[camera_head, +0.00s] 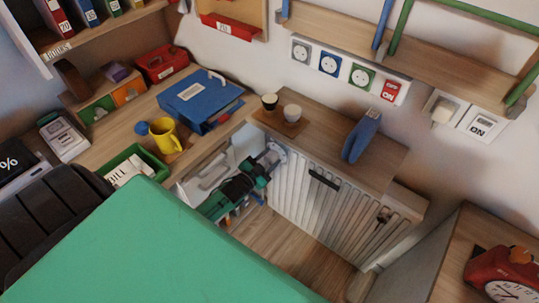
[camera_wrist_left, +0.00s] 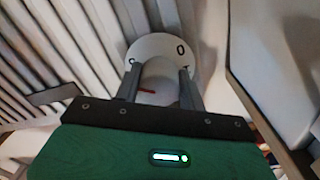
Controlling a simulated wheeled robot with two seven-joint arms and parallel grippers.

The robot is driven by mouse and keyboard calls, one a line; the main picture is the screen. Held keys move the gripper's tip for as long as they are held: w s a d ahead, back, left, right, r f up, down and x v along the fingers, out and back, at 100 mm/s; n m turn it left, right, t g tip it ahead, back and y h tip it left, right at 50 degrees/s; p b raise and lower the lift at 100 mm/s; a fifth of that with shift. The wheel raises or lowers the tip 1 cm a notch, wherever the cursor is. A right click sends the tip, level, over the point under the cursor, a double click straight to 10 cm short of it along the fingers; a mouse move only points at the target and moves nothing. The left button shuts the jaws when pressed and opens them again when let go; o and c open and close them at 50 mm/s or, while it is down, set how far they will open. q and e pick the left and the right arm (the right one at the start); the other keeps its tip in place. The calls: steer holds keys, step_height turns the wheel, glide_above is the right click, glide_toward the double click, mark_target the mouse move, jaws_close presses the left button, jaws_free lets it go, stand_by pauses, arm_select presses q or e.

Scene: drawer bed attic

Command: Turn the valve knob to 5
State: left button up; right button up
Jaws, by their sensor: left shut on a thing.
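The white valve knob (camera_wrist_left: 158,82) sits at the left end of the white ribbed radiator (camera_head: 318,195). A red mark shows on the knob, pointing left in the left wrist view. Behind it is a round pale dial plate (camera_wrist_left: 158,45) with a dark 0 at its upper right and another small character at its left; no 5 is readable. My left gripper (camera_wrist_left: 160,88) is shut on the knob, one finger on each side. In the head view my green and black left gripper (camera_head: 263,163) reaches the knob, which is mostly hidden there. My right gripper is not in view.
A desk on the left carries a blue binder (camera_head: 198,98) and a yellow mug (camera_head: 168,136). A red clock (camera_head: 503,275) stands at the lower right.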

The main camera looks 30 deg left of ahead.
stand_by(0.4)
arm_select(q)
steer(key=o, duration=1)
steer(key=shift+c, duration=0.2)
steer(key=s+a, duration=0.1)
steer(key=s, duration=1.2)
steer(key=shift+s+a, duration=0.2)
steer(key=shift+s, duration=0.2)
